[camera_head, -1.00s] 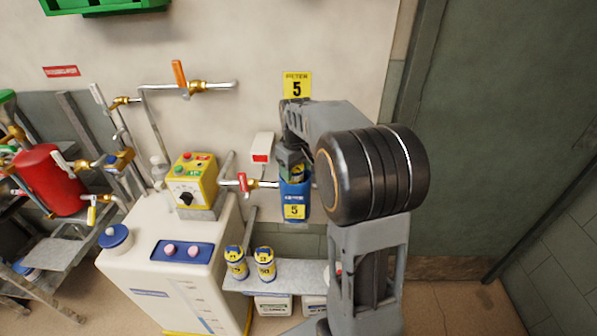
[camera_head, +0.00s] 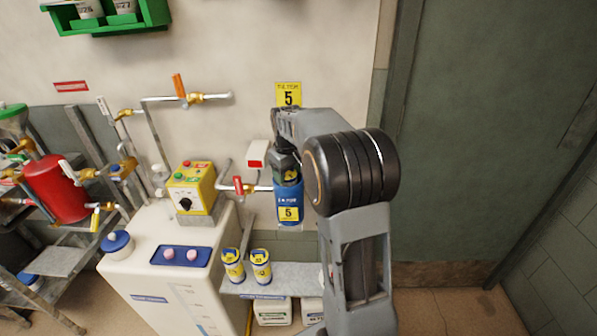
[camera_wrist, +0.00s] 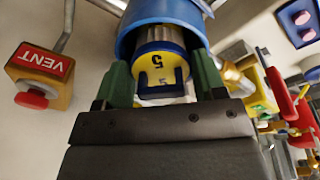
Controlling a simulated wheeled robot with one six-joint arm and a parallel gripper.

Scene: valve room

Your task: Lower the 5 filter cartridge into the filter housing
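The 5 filter cartridge (camera_wrist: 162,62) has a yellow cap with a dark loop and a pale ribbed body. In the wrist view it sits between the two green fingers of my gripper (camera_wrist: 163,82), which look closed on the cap's sides. The blue filter housing (camera_head: 289,203) hangs on the wall, with a yellow 5 label on its front. Its open rim (camera_wrist: 130,38) surrounds the cartridge's body in the wrist view, so the cartridge is partly inside. In the head view my gripper (camera_head: 287,177) is right above the housing and hides most of the cartridge.
A red-handled valve (camera_head: 238,186) sits on the pipe left of the housing. A vent box (camera_head: 257,155) is mounted just above left. Two other cartridges (camera_head: 233,265) (camera_head: 261,267) stand on a shelf (camera_head: 285,278) below. A yellow control box (camera_head: 191,187) stands further left.

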